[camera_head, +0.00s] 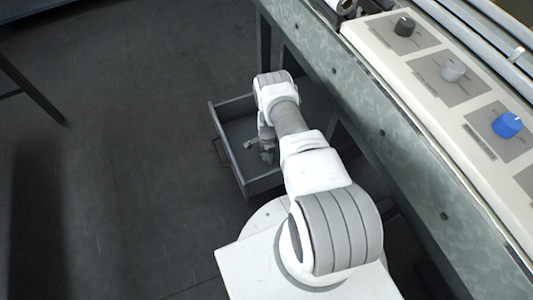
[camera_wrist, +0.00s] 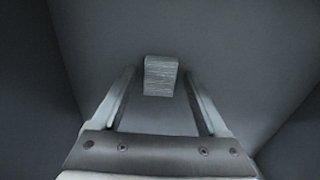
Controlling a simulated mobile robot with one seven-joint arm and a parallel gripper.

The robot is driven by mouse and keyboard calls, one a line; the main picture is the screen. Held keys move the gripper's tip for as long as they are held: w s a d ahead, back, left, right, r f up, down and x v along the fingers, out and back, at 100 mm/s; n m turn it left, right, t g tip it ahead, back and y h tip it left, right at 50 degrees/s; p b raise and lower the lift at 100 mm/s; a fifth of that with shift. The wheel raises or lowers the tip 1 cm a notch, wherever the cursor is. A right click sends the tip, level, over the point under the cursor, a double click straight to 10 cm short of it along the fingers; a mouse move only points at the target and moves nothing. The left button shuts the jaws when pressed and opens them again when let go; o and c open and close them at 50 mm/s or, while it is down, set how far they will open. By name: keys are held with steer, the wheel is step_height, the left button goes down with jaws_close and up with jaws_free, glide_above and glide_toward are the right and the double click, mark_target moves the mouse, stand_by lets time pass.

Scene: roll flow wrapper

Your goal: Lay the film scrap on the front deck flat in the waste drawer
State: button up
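The waste drawer (camera_head: 264,183) is a grey open-topped box pulled out from under the machine. My gripper (camera_head: 259,149) reaches down into it. In the wrist view my gripper (camera_wrist: 159,73) is open, with a finger on each side and a gap beside the scrap. The film scrap (camera_wrist: 161,77) is a small, light grey, streaked rectangle. It appears to lie flat on the drawer floor (camera_wrist: 160,120), between and just beyond the fingertips. I cannot make out the scrap in the head view, where my arm and gripper cover part of the drawer.
The machine's green-grey side (camera_head: 400,145) runs along the right. Its cream control panel carries a black knob (camera_head: 404,26), a grey knob (camera_head: 452,70) and a blue knob (camera_head: 507,125). The dark floor (camera_head: 120,150) left of the drawer is clear. Drawer walls stand close around my gripper.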

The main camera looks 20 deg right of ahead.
steer(key=w+a+r+n+t+p, duration=0.15)
steer(key=w+r, duration=0.25)
steer(key=r, duration=1.3)
steer(key=w+r+n+p, duration=0.2)
steer(key=w+r+p, duration=0.1)
steer(key=r, duration=1.4)
steer(key=s+a+r+n+t, duration=0.1)
steer(key=a+r+n, duration=0.1)
steer(key=r, duration=0.9)
steer(key=s+a+r+n, duration=0.2)
steer(key=r+n, duration=0.1)
steer(key=r, duration=0.9)
steer(key=s+a+r+n+t, duration=0.2)
steer(key=s+a+r+n, duration=0.2)
steer(key=s+r, duration=0.9)
steer(key=s+a+r+n, duration=0.1)
steer(key=s+r+n, duration=0.1)
steer(key=s, duration=0.5)
steer(key=s+r+n+t, duration=0.1)
steer(key=s+r+n, duration=0.2)
steer(key=s, duration=0.5)
steer(key=shift+s+a+r, duration=0.3)
steer(key=shift+a+r, duration=0.05)
steer(key=shift+r+n+p, duration=0.1)
steer(key=shift+n+p, duration=0.15)
steer(key=shift+p, duration=0.1)
